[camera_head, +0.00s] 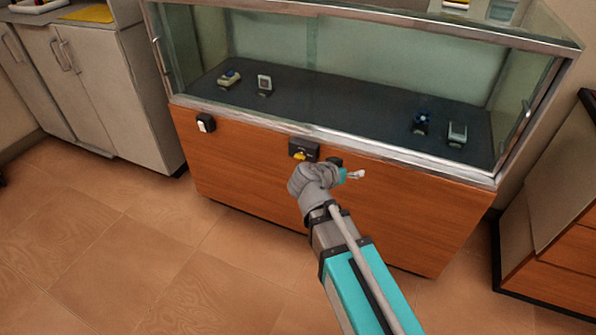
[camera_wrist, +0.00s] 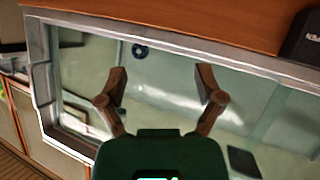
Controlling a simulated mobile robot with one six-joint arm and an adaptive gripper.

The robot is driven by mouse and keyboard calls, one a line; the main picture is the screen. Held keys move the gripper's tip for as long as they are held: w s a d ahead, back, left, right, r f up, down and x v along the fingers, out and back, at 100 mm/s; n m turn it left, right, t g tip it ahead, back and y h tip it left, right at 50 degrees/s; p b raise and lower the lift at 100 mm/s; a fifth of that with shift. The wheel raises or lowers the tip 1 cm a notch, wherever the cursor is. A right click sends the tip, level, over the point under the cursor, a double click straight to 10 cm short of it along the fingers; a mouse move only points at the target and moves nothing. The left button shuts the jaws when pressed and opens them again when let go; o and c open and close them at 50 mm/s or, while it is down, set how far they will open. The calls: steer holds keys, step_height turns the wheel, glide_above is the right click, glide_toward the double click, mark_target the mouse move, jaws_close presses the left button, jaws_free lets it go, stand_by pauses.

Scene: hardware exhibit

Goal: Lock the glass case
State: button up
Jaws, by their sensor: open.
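The glass case (camera_head: 400,165) stands on an orange-brown wooden base in the head view, with a metal frame and its glass panes in place. A black fixture (camera_head: 304,148) with a yellow key-like piece (camera_head: 300,156) sits on the front of the base, just under the frame. My gripper (camera_head: 356,174) is in front of the base, right of and slightly below that fixture. In the wrist view my gripper (camera_wrist: 162,80) has its two brown fingers spread, with nothing between them. That view looks onto the glass; a dark box (camera_wrist: 300,38) is cut off at the upper right.
A second black fixture (camera_head: 205,122) with a white part is on the base at left. Another small dark fixture (camera_head: 334,162) is partly hidden by my gripper. Several small items rest on the case's dark floor. Grey cabinets (camera_head: 85,90) stand left; a wooden unit (camera_head: 550,230) stands right.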

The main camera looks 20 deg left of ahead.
steer(key=s+a+f+t+y+b, duration=0.2)
steer(key=a+f+t+b, duration=0.25)
steer(key=a+b, duration=0.45)
steer(key=n+t+y+b, duration=0.1)
steer(key=t+y+b, duration=0.15)
steer(key=b, duration=0.25)
glide_toward(298, 158)
steer(key=s, duration=0.4)
steer(key=shift+a+r+g, duration=0.1)
steer(key=shift+r+g, duration=0.3)
steer(key=w, duration=0.9)
steer(key=w+d, duration=0.1)
steer(key=w, duration=0.3)
steer(key=shift+w, duration=0.4)
steer(key=c, duration=1.1)
steer(key=shift+c, duration=0.2)
